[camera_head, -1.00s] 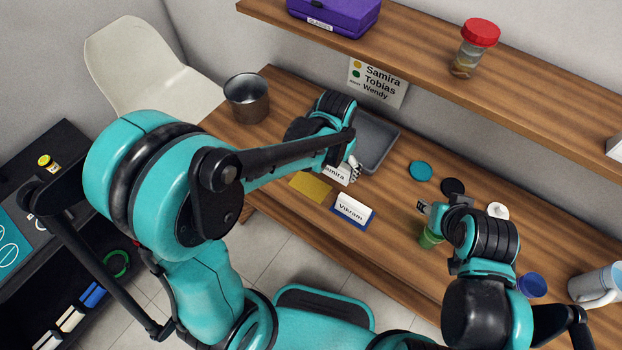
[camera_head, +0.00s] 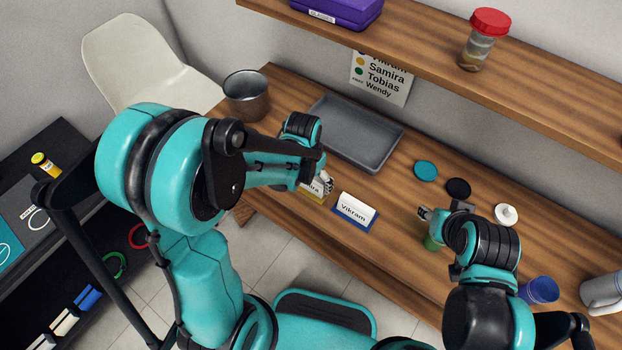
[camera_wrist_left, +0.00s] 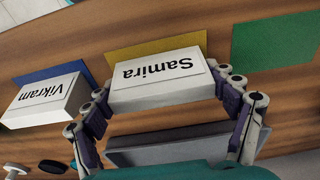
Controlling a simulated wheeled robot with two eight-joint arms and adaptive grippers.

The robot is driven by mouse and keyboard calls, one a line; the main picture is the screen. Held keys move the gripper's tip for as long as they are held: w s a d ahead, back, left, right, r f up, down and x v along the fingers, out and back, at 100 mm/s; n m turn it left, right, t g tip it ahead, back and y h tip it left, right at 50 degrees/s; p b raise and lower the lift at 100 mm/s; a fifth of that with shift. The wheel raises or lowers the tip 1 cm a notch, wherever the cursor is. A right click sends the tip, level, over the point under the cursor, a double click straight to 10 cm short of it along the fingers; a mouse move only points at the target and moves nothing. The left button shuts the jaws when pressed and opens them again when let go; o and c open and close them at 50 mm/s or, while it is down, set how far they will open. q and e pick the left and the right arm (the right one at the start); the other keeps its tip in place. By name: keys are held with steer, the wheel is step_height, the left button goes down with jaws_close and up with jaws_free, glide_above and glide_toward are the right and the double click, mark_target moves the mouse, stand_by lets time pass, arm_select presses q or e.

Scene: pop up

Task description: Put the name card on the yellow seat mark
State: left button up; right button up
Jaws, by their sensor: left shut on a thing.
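My left gripper (camera_wrist_left: 168,108) is shut on the white Samira name card (camera_wrist_left: 163,79), gripping it at both ends. In the wrist view the card is in front of the yellow seat mark (camera_wrist_left: 150,49), which shows along its far edge. In the head view the card (camera_head: 314,190) is partly hidden by my left gripper (camera_head: 322,184), over the yellow mark's area. I cannot tell whether the card touches the surface. My right gripper (camera_head: 431,213) is by a green object (camera_head: 433,242); its jaw opening is unclear.
The Vikram card (camera_head: 356,208) stands on a blue mark (camera_head: 345,221) beside it. A green mark (camera_wrist_left: 275,50) lies on the other side. A grey tray (camera_head: 355,133) and metal pot (camera_head: 246,95) are behind. A wall sign (camera_head: 380,78) lists names with coloured dots.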

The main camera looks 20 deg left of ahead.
mark_target(308, 184)
arm_select(q)
steer(key=shift+f, duration=0.15)
steer(key=o, duration=0.7)
steer(key=shift+r, duration=0.4)
step_height(308, 184, up, 11)
steer(key=s+p, duration=0.1)
steer(key=p, duration=0.3)
steer(key=s+a+r+n+t, duration=0.4)
steer(key=s+r, duration=0.3)
steer(key=s, duration=0.2)
steer(key=shift+s+a+r+t, duration=0.15)
steer(key=shift+a+r+t, duration=0.25)
steer(key=shift+t, duration=0.5)
